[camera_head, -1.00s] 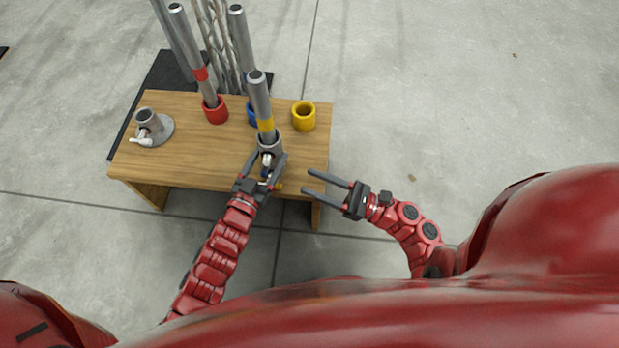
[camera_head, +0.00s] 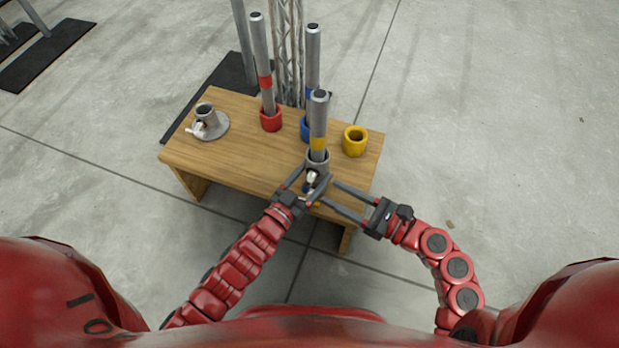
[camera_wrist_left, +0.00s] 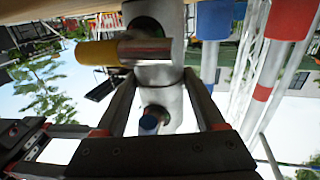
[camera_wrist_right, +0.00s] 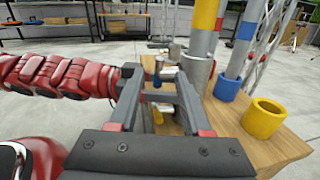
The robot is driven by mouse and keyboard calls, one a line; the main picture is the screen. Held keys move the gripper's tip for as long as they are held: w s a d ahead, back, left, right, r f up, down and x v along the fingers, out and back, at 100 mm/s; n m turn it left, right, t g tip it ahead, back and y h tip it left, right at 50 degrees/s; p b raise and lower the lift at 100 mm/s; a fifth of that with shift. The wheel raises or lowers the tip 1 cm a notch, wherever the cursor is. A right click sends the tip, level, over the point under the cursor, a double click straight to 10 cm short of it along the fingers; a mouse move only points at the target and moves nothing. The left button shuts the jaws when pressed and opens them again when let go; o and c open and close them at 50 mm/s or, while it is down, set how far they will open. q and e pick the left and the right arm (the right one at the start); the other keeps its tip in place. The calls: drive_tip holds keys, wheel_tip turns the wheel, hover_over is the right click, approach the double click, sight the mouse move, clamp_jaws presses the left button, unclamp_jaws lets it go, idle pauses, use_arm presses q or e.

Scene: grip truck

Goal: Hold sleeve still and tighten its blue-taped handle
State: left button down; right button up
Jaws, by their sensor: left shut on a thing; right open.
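The grey metal sleeve (camera_head: 318,160) stands near the table's front edge, with a yellow-banded pole (camera_head: 319,125) upright in it. My left gripper (camera_head: 314,177) is shut on the sleeve; in the left wrist view its fingers lie on either side of the sleeve (camera_wrist_left: 160,78). That view also shows a blue-tipped handle (camera_wrist_left: 148,122) and a yellow-taped handle (camera_wrist_left: 98,52) on the sleeve. My right gripper (camera_head: 324,192) is open, its fingertips close to the sleeve's handles from the right. In the right wrist view, the blue tip (camera_wrist_right: 157,83) and yellow handle (camera_wrist_right: 163,113) show between its fingers.
The wooden table (camera_head: 245,165) also bears a red cup (camera_head: 271,120) and a blue cup (camera_head: 306,129) with poles, an empty yellow cup (camera_head: 355,141) and a round grey base (camera_head: 208,122) at left. A lattice truss (camera_head: 288,50) stands behind. The floor at right is clear.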

sight(309, 179)
drive_tip(key=x, duration=0.7)
drive_tip(key=shift+w+a, duration=0.2)
drive_tip(key=shift+a, duration=0.1)
clamp_jaws()
